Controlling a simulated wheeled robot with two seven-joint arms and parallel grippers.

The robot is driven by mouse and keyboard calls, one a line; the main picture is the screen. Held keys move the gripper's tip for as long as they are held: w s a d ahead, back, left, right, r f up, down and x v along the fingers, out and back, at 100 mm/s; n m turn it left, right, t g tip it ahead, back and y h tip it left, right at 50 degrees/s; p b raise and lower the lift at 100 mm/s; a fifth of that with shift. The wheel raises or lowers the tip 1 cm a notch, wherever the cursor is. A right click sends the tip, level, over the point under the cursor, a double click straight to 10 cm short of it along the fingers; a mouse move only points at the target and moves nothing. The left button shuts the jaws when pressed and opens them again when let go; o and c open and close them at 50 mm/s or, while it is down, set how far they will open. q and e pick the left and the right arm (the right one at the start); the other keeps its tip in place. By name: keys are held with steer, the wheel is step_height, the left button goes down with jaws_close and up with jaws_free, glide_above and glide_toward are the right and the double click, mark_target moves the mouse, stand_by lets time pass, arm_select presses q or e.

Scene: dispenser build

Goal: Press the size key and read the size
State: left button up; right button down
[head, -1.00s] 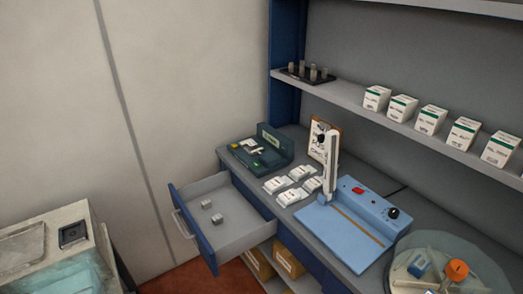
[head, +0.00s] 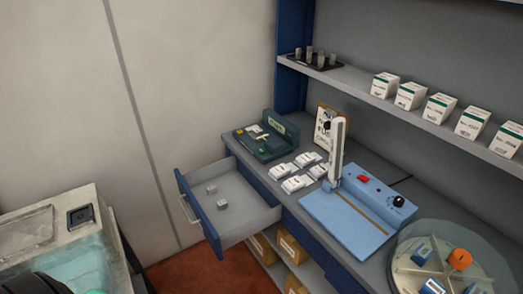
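A dark green device (head: 279,147) stands on the far end of the counter, by the blue upright. It has a small lit display (head: 277,129) on its raised back; the text is too small to read. A pale piece lies on its bed, and small green and yellow-green spots show on it. I cannot tell which spot is a key. Neither of my grippers is in view. A dark rounded shape, likely part of my arm, shows at the bottom left corner.
An open drawer (head: 248,219) with two small grey blocks juts out below the device. White packets (head: 297,184), a blue sealer (head: 346,222) with raised arm and a round carousel (head: 405,264) stand along the counter. A glass-fronted box (head: 35,236) stands at left.

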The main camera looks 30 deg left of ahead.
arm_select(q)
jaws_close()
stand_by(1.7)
